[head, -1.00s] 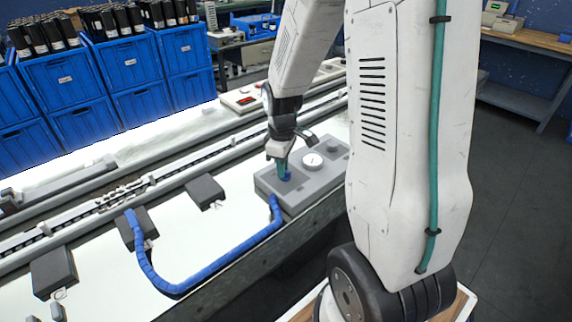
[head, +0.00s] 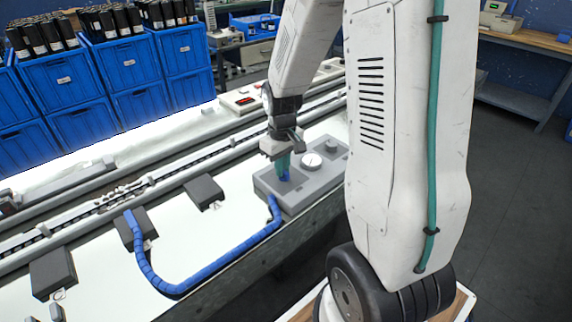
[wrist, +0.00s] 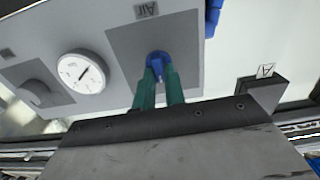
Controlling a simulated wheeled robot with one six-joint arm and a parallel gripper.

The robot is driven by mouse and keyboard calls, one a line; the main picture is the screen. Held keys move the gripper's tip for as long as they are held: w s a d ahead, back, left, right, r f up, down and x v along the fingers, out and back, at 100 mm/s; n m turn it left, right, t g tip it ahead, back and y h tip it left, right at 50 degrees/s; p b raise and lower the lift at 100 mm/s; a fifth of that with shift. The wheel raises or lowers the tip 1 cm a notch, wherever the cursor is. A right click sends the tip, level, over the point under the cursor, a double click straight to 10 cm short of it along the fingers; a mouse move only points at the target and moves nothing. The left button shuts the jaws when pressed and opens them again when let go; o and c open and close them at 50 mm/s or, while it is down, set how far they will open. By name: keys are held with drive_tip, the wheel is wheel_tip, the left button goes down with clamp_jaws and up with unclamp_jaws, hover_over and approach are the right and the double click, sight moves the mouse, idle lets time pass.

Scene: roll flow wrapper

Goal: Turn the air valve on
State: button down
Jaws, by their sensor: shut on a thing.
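The air valve is a small blue handle (wrist: 158,65) on a grey control box (head: 318,188), beside a plate marked "Air" (wrist: 147,10) in the wrist view. My gripper (wrist: 160,84) has green fingers and is shut on the blue handle from above. In the head view my gripper (head: 284,165) stands over the left end of the box, and the blue handle (head: 285,175) shows low between the fingers. The gripper hides part of the handle.
A round white gauge (head: 312,160) and a grey knob (head: 331,145) are on the same box. A blue hose (head: 190,287) runs from the box across the white table. Dark blocks, one of them here (head: 204,192), lie to the left. A conveyor rail (head: 150,185) runs behind.

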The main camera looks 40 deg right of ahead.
drive_tip(key=m, duration=0.6)
drive_tip(key=shift+w+d+r, duration=0.1)
drive_tip(key=shift+w+d, duration=0.1)
idle(0.4)
drive_tip(key=c, duration=1.5)
unclamp_jaws()
drive_tip(key=shift+o, duration=0.2)
drive_tip(key=shift+s, duration=0.1)
wheel_tip(320, 180, up, 8)
drive_tip(key=shift+f, duration=0.15)
